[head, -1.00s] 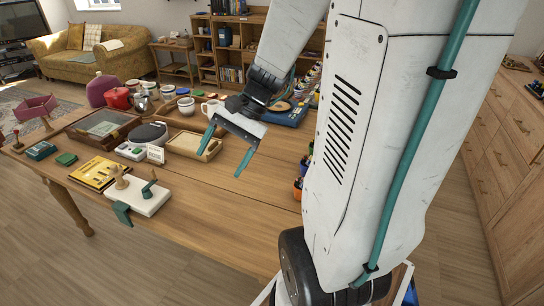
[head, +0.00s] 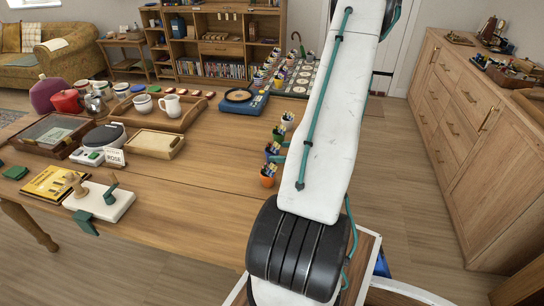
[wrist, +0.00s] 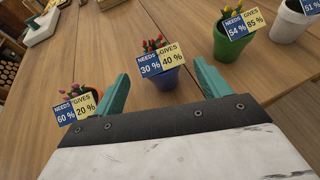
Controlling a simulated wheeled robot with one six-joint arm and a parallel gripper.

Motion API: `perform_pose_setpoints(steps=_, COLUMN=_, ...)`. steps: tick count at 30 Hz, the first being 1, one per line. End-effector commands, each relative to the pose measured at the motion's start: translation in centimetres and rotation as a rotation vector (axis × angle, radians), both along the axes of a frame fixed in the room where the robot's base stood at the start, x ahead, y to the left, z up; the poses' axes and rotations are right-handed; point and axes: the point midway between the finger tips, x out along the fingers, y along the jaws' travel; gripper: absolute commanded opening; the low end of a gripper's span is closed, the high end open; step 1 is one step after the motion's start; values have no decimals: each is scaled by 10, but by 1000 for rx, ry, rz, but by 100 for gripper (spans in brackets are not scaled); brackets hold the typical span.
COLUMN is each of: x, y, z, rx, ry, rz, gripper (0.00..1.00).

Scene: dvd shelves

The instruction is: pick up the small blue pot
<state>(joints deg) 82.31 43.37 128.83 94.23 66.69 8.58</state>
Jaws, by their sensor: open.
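The small blue pot (wrist: 165,80) holds reddish flowers and has a blue and yellow label reading "needs 30 %, gives 40 %". In the wrist view it stands upright on the table, between and just beyond the fingertips of my gripper (wrist: 161,70). My gripper is open, its two teal fingers apart, with nothing held. In the head view the blue pot (head: 272,158) stands in the row along the table's right edge, beside my arm. My arm hides most of my gripper there.
An orange pot (wrist: 82,110) stands close by my left finger. A green pot (wrist: 231,46) is beyond my right finger, with a white pot (wrist: 289,25) farther right. The wooden table (head: 200,195) is bare left of the pots. A wooden cabinet (head: 480,130) stands across the floor at right.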

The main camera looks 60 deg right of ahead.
Motion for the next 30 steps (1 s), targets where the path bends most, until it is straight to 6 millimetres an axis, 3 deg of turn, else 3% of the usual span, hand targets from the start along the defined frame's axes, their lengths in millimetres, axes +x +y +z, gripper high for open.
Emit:
perform_pose_setpoints(steps=12, x=54, y=-1, z=-18, rx=-1, ry=0, rz=7, gripper=75)
perform_pose_setpoints(steps=22, x=61, y=-1, z=-21, rx=-3, ry=0, rz=4, gripper=75)
perform_pose_setpoints(steps=23, x=61, y=-1, z=-21, rx=-3, ry=0, rz=4, gripper=70)
perform_pose_setpoints(steps=28, x=61, y=-1, z=-21, rx=-3, ry=0, rz=4, gripper=23)
perform_pose_setpoints(steps=30, x=61, y=-1, z=-21, rx=-3, ry=0, rz=4, gripper=22)
